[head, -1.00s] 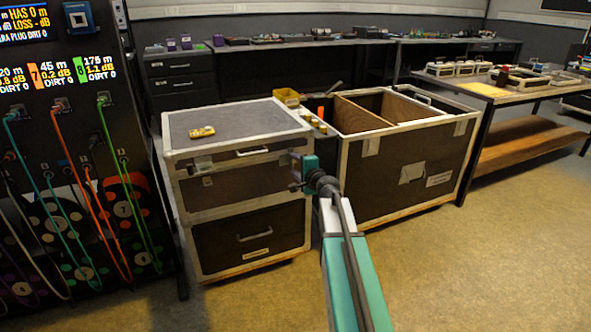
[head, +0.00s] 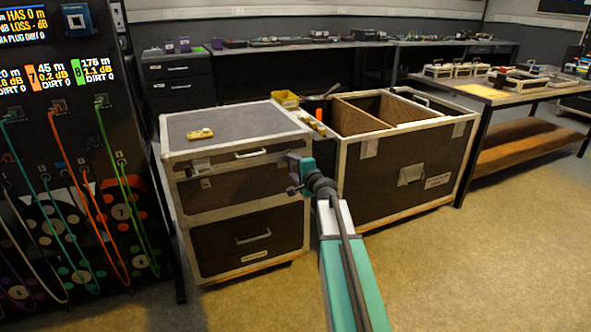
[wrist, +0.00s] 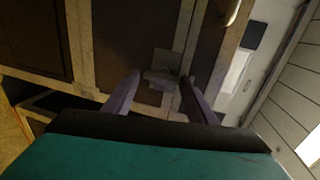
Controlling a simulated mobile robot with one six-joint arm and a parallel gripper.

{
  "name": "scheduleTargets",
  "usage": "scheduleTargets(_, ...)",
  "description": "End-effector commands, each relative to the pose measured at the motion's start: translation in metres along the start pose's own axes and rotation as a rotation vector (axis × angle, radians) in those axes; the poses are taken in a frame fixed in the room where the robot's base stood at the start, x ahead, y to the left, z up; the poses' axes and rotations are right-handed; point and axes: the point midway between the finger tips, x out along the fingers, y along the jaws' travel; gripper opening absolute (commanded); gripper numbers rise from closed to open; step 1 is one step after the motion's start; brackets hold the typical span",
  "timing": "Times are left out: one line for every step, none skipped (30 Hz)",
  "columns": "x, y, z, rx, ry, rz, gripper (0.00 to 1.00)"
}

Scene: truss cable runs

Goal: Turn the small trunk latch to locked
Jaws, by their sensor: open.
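The small trunk (head: 236,205) is a dark case with pale metal edging, standing left of the larger open case. A small latch plate (head: 205,183) shows on the left of its front, below the lid seam. In the wrist view, a latch (wrist: 162,74) with a metal plate sits on a pale edge strip, beyond and between my fingertips. Its exact turn position is too dark to tell. My gripper (wrist: 161,88) is open with nothing between its fingers. In the head view, my gripper (head: 293,190) is in front of the trunk's right side, partly hidden by my wrist.
A yellow object (head: 200,134) lies on the trunk lid. The larger open-topped case (head: 405,170) stands close on the right. A rack with coloured cables (head: 75,190) stands close on the left. The floor in front is clear.

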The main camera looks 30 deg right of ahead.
Motion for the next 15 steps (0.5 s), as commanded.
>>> scheduleTargets(-0.001, 0.000, 0.000, 0.000, 0.000, 0.000, 0.51)
scheduleTargets(-0.001, 0.000, 0.000, 0.001, 0.000, 0.000, 0.51)
scheduleTargets(-0.002, 0.000, 0.000, 0.001, 0.000, 0.000, 0.51)
scheduleTargets(-0.003, 0.000, 0.000, 0.001, 0.000, 0.000, 0.51)
scheduleTargets(-0.004, -0.001, 0.000, 0.001, 0.000, 0.000, 0.51)
scheduleTargets(-0.006, -0.001, 0.000, 0.001, 0.000, 0.000, 0.51)
scheduleTargets(-0.007, -0.001, 0.000, 0.001, 0.000, 0.000, 0.51)
scheduleTargets(-0.009, -0.001, 0.000, 0.001, 0.000, 0.000, 0.51)
scheduleTargets(-0.012, -0.001, 0.000, 0.001, 0.001, 0.000, 0.51)
scheduleTargets(-0.015, -0.001, 0.000, 0.001, 0.001, -0.001, 0.51)
scheduleTargets(-0.017, -0.001, 0.000, 0.001, 0.001, -0.001, 0.51)
scheduleTargets(-0.021, -0.001, 0.000, 0.001, 0.001, -0.001, 0.51)
scheduleTargets(-0.023, -0.001, 0.001, 0.001, 0.001, -0.001, 0.51)
scheduleTargets(-0.026, -0.001, 0.001, 0.001, 0.001, -0.001, 0.51)
scheduleTargets(-0.030, -0.001, 0.001, 0.001, 0.001, -0.001, 0.51)
